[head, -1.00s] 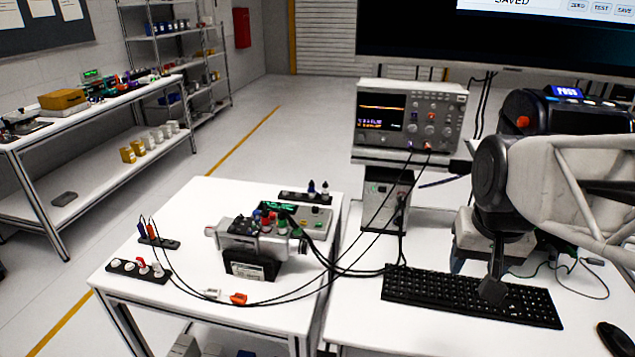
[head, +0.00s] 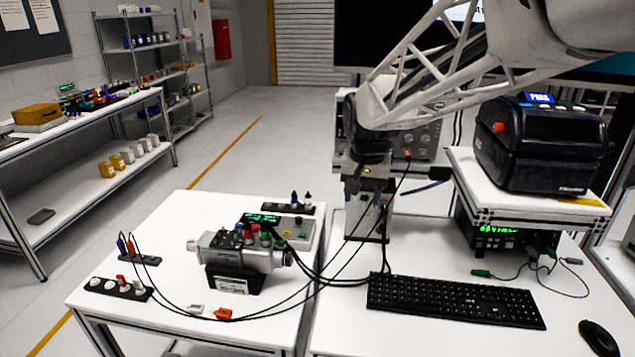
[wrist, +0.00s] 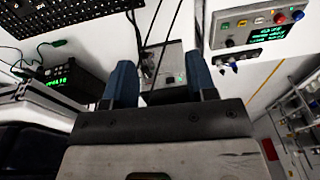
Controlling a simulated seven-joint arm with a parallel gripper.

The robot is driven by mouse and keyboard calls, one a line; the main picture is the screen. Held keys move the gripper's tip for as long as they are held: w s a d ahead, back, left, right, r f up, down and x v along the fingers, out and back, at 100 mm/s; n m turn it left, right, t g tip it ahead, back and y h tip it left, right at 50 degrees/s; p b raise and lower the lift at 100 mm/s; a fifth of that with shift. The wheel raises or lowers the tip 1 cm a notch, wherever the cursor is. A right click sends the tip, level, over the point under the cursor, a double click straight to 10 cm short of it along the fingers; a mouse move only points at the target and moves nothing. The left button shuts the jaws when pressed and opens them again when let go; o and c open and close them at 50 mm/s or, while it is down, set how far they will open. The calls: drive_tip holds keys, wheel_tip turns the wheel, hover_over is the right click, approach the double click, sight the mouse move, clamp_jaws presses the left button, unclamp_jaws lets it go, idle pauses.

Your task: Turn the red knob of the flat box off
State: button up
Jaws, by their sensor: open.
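The flat box (head: 303,233) is grey, with a green display, and stands at the back of the left white table, partly hidden behind a metal servo unit (head: 240,258). In the wrist view the flat box (wrist: 240,28) is at the upper right. Its red knob (wrist: 280,18) sits beside a blue one. I cannot tell the knob's setting. My gripper (wrist: 161,85) is open and empty, with two blue fingertips apart. In the head view my gripper (head: 364,215) hangs to the right of the flat box, apart from it, in front of a bench instrument.
A knob strip (head: 122,289) with a red piece lies front left, and a dark post strip (head: 294,209) behind the flat box. Black cables cross to the right. A keyboard (head: 455,300) and a printer (head: 540,145) are on the right. The left table's front is partly clear.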

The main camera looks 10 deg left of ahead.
drive_tip(key=w+a+f, duration=0.3)
drive_tip(key=w+a, duration=0.2)
drive_tip(key=a, duration=0.3)
drive_tip(key=w+a+f, duration=0.3)
drive_tip(key=w+a, duration=0.3)
drive_tip(key=a, duration=0.2)
drive_tip(key=g, duration=0.1)
hover_over(255, 226)
wheel_tip(255, 226, down, 10)
drive_tip(key=shift+f, duration=3.9)
drive_tip(key=shift+c, duration=0.5)
drive_tip(key=c, duration=0.8)
drive_tip(key=shift+c, duration=0.2)
